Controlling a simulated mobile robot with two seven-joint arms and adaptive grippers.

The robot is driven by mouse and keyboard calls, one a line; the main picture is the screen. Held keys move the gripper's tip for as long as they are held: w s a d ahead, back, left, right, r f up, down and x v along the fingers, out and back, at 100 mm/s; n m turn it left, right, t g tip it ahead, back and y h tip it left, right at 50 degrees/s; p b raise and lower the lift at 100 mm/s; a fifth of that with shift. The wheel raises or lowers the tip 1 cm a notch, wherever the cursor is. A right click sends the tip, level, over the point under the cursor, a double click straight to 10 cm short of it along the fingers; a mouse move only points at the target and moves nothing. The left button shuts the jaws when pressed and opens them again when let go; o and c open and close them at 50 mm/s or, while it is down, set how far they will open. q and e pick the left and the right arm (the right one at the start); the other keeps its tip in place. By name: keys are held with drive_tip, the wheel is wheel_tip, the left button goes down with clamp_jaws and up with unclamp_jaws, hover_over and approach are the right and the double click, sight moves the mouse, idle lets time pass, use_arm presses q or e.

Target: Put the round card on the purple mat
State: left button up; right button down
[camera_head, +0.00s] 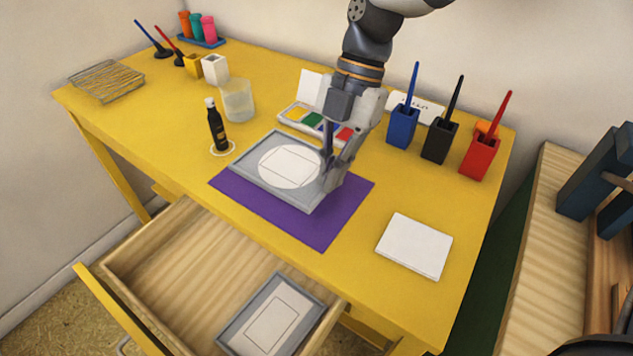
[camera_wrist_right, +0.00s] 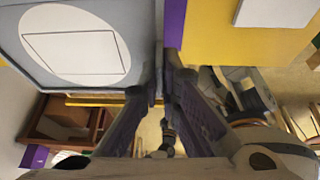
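The round card (camera_head: 288,167) is a white disc with a thin drawn rectangle, in a grey rectangular tray (camera_head: 262,184). It fills the upper left of the right wrist view (camera_wrist_right: 75,50). The tray overlaps the purple mat (camera_head: 320,232) in the head view; I cannot tell whether it rests on it or hangs just above. My right gripper (camera_head: 330,180) is at the tray's right end, and its fingers (camera_wrist_right: 160,88) are close together on the tray's edge. The mat's far part is hidden. My left gripper is not in view.
An open drawer (camera_head: 160,265) below the table front holds another grey tray (camera_head: 235,320) with a rectangular card. A dark bottle (camera_head: 216,128) stands left of the mat, a white pad (camera_head: 414,246) lies right, and the paint set (camera_head: 290,112) is behind.

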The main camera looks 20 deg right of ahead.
drive_tip(key=w+f, duration=0.2)
drive_tip(key=f, duration=0.2)
drive_tip(key=shift+w+d+b, duration=0.3)
drive_tip(key=shift+w+d, duration=0.05)
drive_tip(key=shift+w, duration=0.05)
drive_tip(key=shift+w+d+f, duration=0.1)
drive_tip(key=shift+w+f, duration=0.1)
drive_tip(key=shift+f, duration=0.7)
drive_tip(key=shift+w+f, duration=0.15)
drive_tip(key=shift+f, duration=0.7)
drive_tip(key=shift+f, duration=0.2)
drive_tip(key=c, duration=1.8)
unclamp_jaws()
drive_tip(key=shift+r, duration=0.1)
drive_tip(key=v, duration=1.2)
drive_tip(key=shift+r, duration=0.15)
